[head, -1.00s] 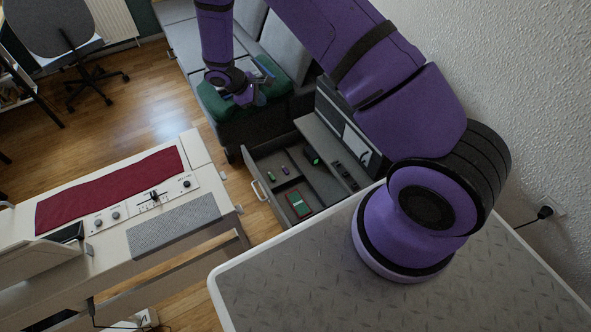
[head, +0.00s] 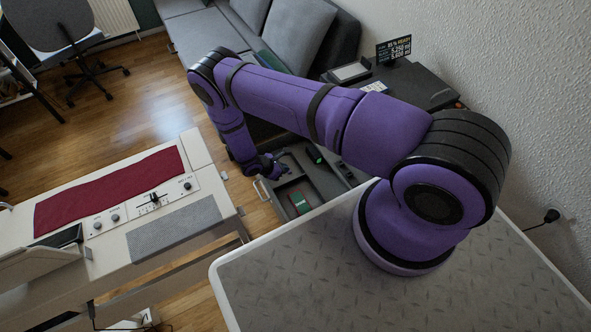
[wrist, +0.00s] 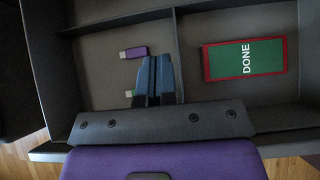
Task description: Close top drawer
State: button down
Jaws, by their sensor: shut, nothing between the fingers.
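The top drawer (head: 319,205) is pulled out of a dark cabinet (head: 420,85); its pale handle (head: 261,190) faces the piano side.
A white piano-like console (head: 160,245) with a red cloth (head: 110,190) stands left of the drawer. The grey table (head: 390,300) under my arm borders the drawer. A grey sofa (head: 300,40) is behind. Small dark items (head: 345,170) lie in the drawer; open floor (head: 160,85) is upper left.

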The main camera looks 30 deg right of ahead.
send_near(316, 168)
jog(key=a+f, duration=0.2)
jog(key=shift+s+a+f, duration=0.1)
jog(key=shift+f, duration=0.2)
jog(key=d, duration=0.9)
jog(key=shift+d, duration=0.1)
